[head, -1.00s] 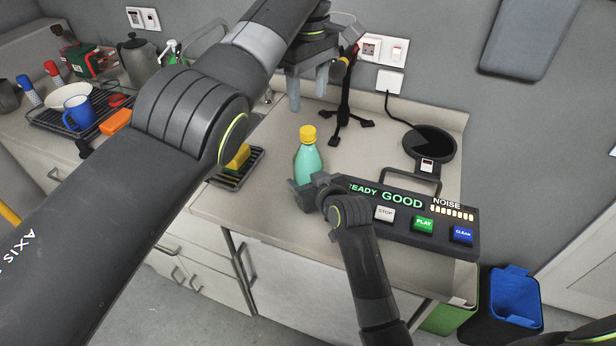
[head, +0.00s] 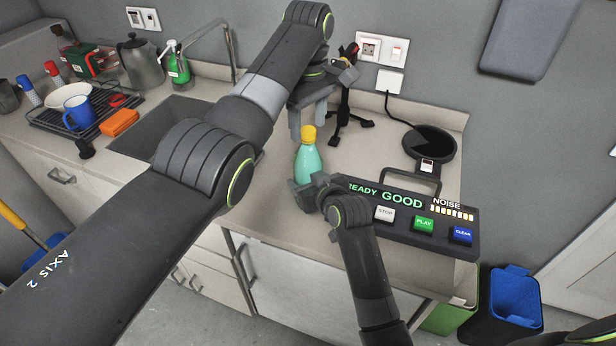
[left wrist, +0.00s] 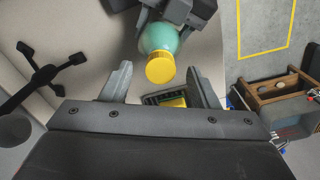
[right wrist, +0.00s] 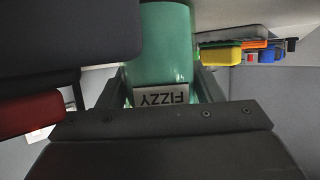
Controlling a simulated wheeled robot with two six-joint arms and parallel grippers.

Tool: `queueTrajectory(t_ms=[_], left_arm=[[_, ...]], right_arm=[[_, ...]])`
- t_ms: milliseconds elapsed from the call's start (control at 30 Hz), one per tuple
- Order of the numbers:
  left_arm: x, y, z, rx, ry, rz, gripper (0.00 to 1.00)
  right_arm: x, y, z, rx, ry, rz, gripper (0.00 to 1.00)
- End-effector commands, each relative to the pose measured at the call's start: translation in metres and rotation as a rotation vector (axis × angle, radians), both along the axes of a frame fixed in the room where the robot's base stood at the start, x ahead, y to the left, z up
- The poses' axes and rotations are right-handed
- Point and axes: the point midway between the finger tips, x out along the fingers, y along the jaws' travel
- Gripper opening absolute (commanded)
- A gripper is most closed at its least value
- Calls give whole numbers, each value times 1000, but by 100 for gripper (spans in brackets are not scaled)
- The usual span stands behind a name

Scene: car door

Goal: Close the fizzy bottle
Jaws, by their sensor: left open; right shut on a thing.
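The fizzy bottle (head: 308,165) is teal with a yellow cap (head: 309,134) on its top, and stands upright on the counter. I cannot tell whether the cap is tight. My right gripper (head: 308,190) is shut on the lower part of the bottle; the right wrist view shows the bottle (right wrist: 162,45) and its FIZZY label (right wrist: 161,96) between the fingers. My left gripper (head: 309,122) is open and empty, close to the cap. In the left wrist view the cap (left wrist: 160,68) lies ahead of the two spread fingers (left wrist: 160,85), apart from both.
A control panel (head: 410,215) with STOP, PLAY and CLEAR buttons lies right of the bottle. A black tripod stand (head: 346,115) stands behind it. A round black pad (head: 429,142) is at the back right. The sink (head: 160,128) and dish rack (head: 75,112) are at left.

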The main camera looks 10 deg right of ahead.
Motion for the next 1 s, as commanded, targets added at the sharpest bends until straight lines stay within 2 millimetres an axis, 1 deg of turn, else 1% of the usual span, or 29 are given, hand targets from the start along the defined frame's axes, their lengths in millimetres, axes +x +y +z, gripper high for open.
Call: queueTrajectory(t_ms=[33,133,433,767,800,933,1000], left_arm=[[0,0,-4,0,0,0,55],[0,0,-9,-1,-1,0,55],[0,0,-10,0,-1,0,55],[0,0,-10,-1,-2,0,12],[0,0,-10,-1,-2,0,9],[0,0,-10,-2,-2,-22,9],[0,0,-10,-2,-2,-73,8]], right_arm=[[0,0,0,0,1,0,0],[0,0,0,-1,1,0,0],[0,0,0,-1,0,0,0],[0,0,0,-1,0,0,0],[0,0,0,-1,0,0,0],[0,0,0,-2,0,1,0],[0,0,0,-2,0,1,0]])
